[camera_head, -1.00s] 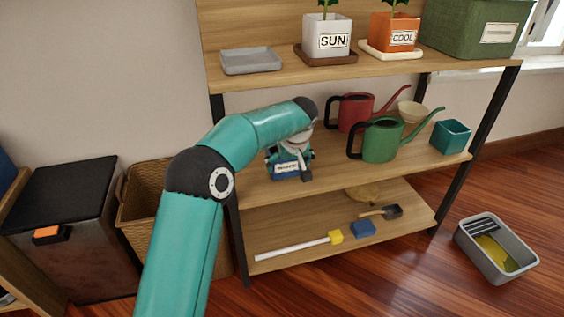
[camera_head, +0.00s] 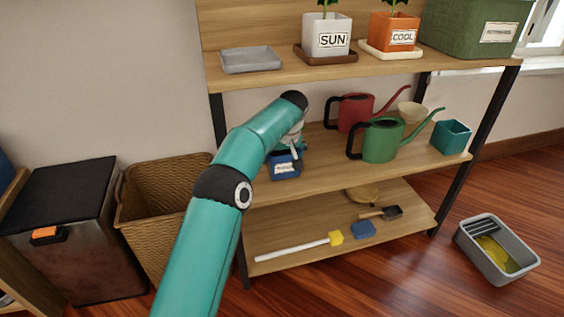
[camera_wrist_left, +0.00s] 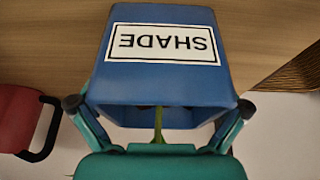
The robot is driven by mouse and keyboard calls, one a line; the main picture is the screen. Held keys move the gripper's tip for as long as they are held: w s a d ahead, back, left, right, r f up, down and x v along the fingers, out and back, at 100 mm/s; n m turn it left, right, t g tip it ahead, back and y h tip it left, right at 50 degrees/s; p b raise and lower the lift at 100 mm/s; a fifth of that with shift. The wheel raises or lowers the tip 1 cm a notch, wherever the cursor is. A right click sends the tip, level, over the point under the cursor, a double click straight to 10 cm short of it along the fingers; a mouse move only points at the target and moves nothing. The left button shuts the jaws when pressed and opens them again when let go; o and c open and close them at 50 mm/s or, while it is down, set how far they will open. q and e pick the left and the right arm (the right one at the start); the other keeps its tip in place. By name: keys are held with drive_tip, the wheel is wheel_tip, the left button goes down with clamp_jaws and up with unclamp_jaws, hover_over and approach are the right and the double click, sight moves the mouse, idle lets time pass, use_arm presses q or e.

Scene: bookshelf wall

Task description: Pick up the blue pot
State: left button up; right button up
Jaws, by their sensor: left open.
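The blue pot (camera_head: 285,172) with a white label stands on the middle shelf in the head view, partly hidden by my left arm and gripper. In the left wrist view the blue pot (camera_wrist_left: 165,82) fills the middle, its "SHADE" label upside down, with a green stem at its mouth. My left gripper (camera_wrist_left: 158,106) is open, with one finger on each side of the pot's rim. Whether the fingers touch it I cannot tell. In the head view my left gripper (camera_head: 291,146) is right above the pot and small. My right gripper is not in view.
A green watering can (camera_head: 381,143) and a red one (camera_head: 354,112) stand right of the pot on the middle shelf (camera_head: 330,178). A teal pot (camera_head: 451,138) is farther right. The upper shelf (camera_head: 285,75) hangs above. A wicker basket (camera_head: 160,225) stands left of the rack.

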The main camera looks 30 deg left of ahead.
use_arm(q)
drive_tip(key=shift+d, duration=0.1)
drive_tip(key=c, duration=1.3)
